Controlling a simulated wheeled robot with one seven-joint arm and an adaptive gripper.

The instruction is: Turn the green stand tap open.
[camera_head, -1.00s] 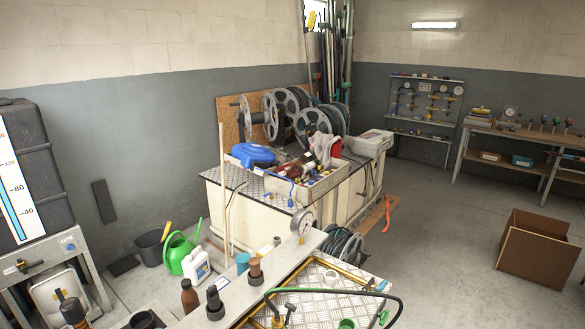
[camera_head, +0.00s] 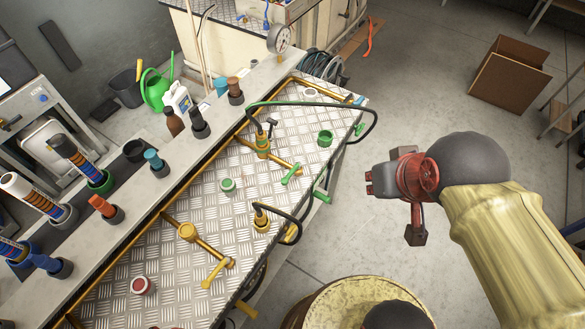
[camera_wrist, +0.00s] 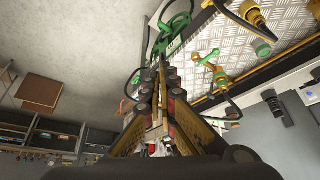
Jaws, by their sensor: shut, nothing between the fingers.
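The tap with a green lever (camera_head: 291,174) sits at the end of a brass pipe on the checkered metal bench top. Its lever lies slantwise in the head view. A green tap handle also shows in the wrist view (camera_wrist: 206,60), right of my fingers. My gripper (camera_head: 369,182) is shut and empty, to the right of the bench edge and apart from the tap. In the wrist view its fingers (camera_wrist: 160,78) lie together. A second green handle (camera_head: 321,192) hangs at the bench's right edge.
A yellow-levered tap (camera_head: 216,271) stands nearer on the bench. A black and green hose (camera_head: 372,118) arches over the far right corner. A green cup (camera_head: 325,138) stands on the top. A drum (camera_head: 340,300) is below my arm.

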